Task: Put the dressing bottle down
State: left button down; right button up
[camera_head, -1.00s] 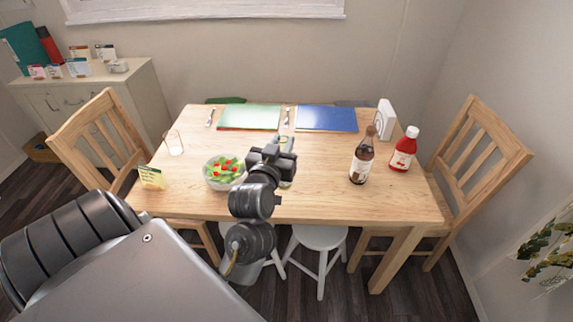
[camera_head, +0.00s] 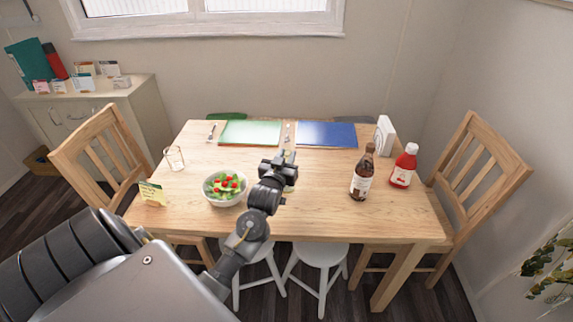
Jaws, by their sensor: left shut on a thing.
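My left gripper (camera_head: 281,164) is over the middle of the table, right of the salad bowl. It is shut on the dressing bottle (camera_head: 290,187), which is mostly hidden behind the gripper. Only small parts of the bottle show, a pale greenish bit above the jaws and some of its lower part. It looks upright, but I cannot tell whether its base touches the wooden table (camera_head: 325,215). My right gripper is not in view.
A salad bowl (camera_head: 224,188) stands left of my gripper. A brown bottle (camera_head: 362,175) and a red bottle (camera_head: 403,167) stand at the right. A glass (camera_head: 174,158), a small card (camera_head: 152,193), and green (camera_head: 250,132) and blue (camera_head: 327,134) placemats are also on the table. The front middle is clear.

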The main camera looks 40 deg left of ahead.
pick_arm(q)
jog(key=f, duration=0.3)
jog(key=shift+w+a+f+p, duration=0.15)
jog(key=shift+w+f+p, duration=0.05)
jog(key=shift+f+p, duration=0.15)
jog(key=shift+f, duration=0.1)
jog(key=c, duration=1.2)
grip_release()
jog(key=b+v, duration=0.1)
jog(key=v, duration=1.1)
jog(key=shift+b, duration=0.3)
